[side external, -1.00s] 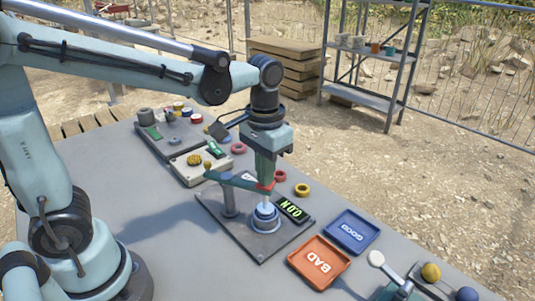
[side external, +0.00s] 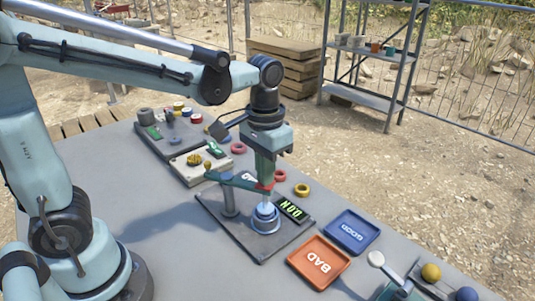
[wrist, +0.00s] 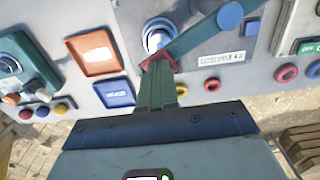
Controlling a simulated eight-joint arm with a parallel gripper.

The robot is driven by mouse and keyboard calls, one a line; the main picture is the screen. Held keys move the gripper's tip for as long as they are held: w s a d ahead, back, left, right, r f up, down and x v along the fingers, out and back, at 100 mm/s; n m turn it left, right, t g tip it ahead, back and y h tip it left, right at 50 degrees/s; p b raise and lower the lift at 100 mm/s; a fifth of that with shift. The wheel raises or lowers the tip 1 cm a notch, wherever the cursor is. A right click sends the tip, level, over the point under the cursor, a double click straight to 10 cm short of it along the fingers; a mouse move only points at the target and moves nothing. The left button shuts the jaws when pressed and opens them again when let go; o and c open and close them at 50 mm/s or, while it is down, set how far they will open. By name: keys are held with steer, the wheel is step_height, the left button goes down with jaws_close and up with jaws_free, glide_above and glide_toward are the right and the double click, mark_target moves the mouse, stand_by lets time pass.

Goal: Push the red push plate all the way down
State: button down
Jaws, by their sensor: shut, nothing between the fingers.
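The red push plate (side external: 264,187) is at the end of a teal lever arm (side external: 236,182) that is pivoted on a grey post (side external: 230,200). My gripper (side external: 265,180) points down with its shut fingertips at the red plate, seemingly touching it. The plate is mostly hidden by the fingers; its red edges show in the wrist view (wrist: 158,62). Below the plate a pale blue-white plunger (side external: 265,212) stands in a round base on a dark plate. A small display (side external: 293,209) with green characters is beside it.
An orange tray marked BAD (side external: 319,261) and a blue tray marked GOOD (side external: 351,231) lie to the right. Colored rings, including a yellow one (side external: 302,189), lie behind the display. Panels with buttons stand further back, and a device with knobs (side external: 430,272) is at front right.

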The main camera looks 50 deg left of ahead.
step_height(320, 180, up, 8)
stand_by(1.0)
steer(key=s+a+f+t, duration=0.4)
steer(key=a+f+t, duration=0.1)
steer(key=f+t, duration=0.2)
steer(key=shift+s, duration=0.25)
